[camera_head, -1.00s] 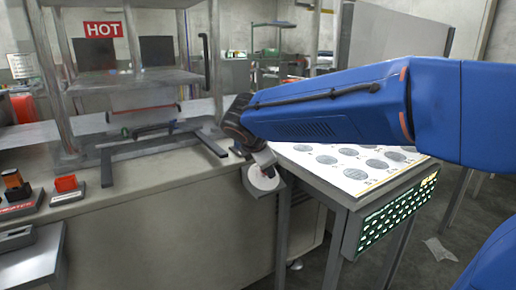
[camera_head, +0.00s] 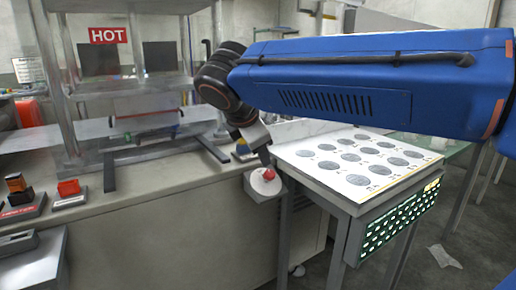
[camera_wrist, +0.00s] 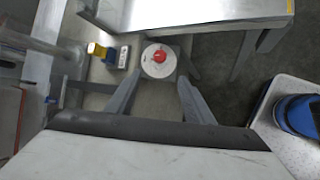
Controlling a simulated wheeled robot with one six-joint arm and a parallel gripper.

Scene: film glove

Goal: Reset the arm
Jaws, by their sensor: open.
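My blue arm reaches in from the right in the head view. My gripper (camera_head: 264,153) points down just above a white round disc (camera_head: 262,188) with a red knob (camera_head: 269,174). In the wrist view, my gripper (camera_wrist: 158,88) shows two grey fingers spread wide and nothing between them. The white disc (camera_wrist: 150,70) and its red knob (camera_wrist: 160,55) lie beyond the fingertips, roughly centred between them. The gripper looks apart from the knob.
A table with a white board (camera_head: 345,160) of grey round marks stands right of the disc. A metal press frame with a HOT sign (camera_head: 108,35) stands on the bench at left. Small red and orange items (camera_head: 68,188) sit at the bench's left. Floor shows at right.

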